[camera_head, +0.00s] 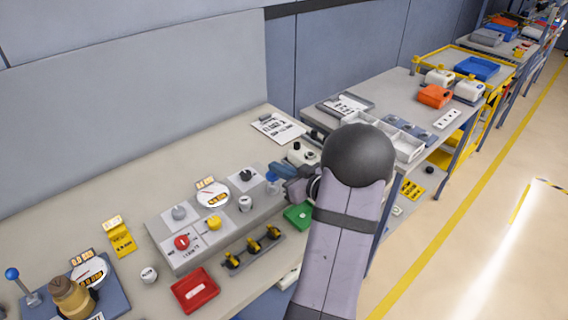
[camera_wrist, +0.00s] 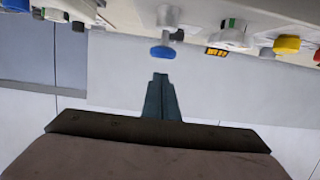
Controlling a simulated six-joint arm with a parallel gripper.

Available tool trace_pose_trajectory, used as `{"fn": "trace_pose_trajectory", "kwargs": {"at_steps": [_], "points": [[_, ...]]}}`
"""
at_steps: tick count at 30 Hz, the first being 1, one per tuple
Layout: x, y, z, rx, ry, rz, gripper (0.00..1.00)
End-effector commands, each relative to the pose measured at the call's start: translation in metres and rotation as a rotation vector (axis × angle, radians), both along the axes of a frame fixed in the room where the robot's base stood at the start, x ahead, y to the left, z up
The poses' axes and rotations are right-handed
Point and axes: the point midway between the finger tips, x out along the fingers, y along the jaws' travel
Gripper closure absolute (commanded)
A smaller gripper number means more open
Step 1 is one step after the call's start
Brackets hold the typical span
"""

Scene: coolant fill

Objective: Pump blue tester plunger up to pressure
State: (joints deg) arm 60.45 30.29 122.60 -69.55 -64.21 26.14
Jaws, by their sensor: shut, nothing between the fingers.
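The blue plunger knob (camera_head: 270,176) stands at the right end of the grey control panel (camera_head: 222,238), on a pale stem. It also shows in the wrist view (camera_wrist: 162,52), where the picture is upside down and the knob hangs from the panel at the top. My gripper (camera_head: 276,168) is at that end of the panel, close to the knob. Its teal fingers (camera_wrist: 161,75) are shut and empty, with the tips pointing towards the knob. A small gap shows between tips and knob in the wrist view; contact cannot be told in the head view.
A white dial (camera_head: 243,178), yellow knob (camera_head: 213,223) and red button (camera_head: 182,242) sit on the panel. Yellow-handled valves (camera_head: 254,246), a red tray (camera_head: 195,290) and a green tray (camera_head: 298,216) lie in front. Another blue-balled lever (camera_head: 12,274) stands far left. My arm hides part of the bench.

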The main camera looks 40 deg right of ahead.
Motion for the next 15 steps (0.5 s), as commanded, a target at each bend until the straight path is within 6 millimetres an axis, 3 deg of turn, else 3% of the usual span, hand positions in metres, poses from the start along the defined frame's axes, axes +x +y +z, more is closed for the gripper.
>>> {"fn": "trace_pose_trajectory", "kwargs": {"at_steps": [6,15], "points": [[0.0,0.0,-0.015,0.001,-0.001,0.001,1.0],[-0.001,0.0,-0.019,-0.001,-0.002,0.0,1.0]]}}
